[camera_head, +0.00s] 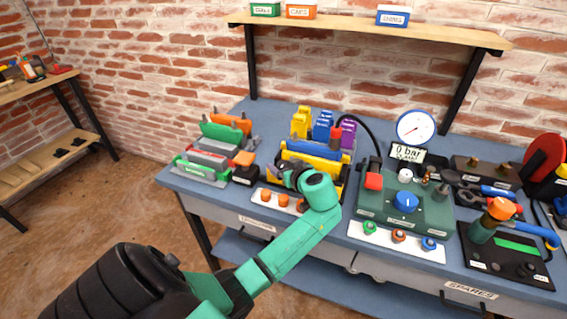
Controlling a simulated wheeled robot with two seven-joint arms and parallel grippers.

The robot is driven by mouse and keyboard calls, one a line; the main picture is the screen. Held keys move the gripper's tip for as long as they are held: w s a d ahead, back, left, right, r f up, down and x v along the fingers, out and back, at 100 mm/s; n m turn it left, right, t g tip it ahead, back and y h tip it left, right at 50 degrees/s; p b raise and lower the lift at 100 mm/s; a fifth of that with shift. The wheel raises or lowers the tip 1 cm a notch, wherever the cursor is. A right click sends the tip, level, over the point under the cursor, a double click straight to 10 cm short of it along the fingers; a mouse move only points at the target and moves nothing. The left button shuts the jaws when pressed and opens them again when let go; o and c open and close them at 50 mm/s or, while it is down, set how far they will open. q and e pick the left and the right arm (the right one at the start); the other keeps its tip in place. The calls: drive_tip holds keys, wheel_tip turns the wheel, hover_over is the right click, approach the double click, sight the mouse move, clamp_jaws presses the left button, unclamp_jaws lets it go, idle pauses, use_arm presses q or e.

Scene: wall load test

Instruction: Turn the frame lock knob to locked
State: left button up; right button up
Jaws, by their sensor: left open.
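My left arm, green with black joints, reaches up from the bottom of the picture. Its dark gripper (287,176) is at the front of the yellow-and-blue frame (314,149) on the bench, and is open with nothing seen between its fingers. The wrist hides part of the frame's front. I cannot tell for sure which part is the frame lock knob. A blue round knob (405,201) sits on the green test unit (430,213) to the right. My right gripper is not in view.
A white strip with orange knobs (265,195) lies at the bench front, just below the gripper. A grey-and-green rack (203,168) stands left. A red-topped part with a black hose (336,132) rises behind the frame. A round gauge (416,127) stands behind the test unit.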

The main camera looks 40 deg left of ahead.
use_arm(q)
drive_tip(key=shift+f, duration=0.1)
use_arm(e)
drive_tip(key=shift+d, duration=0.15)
use_arm(q)
clamp_jaws()
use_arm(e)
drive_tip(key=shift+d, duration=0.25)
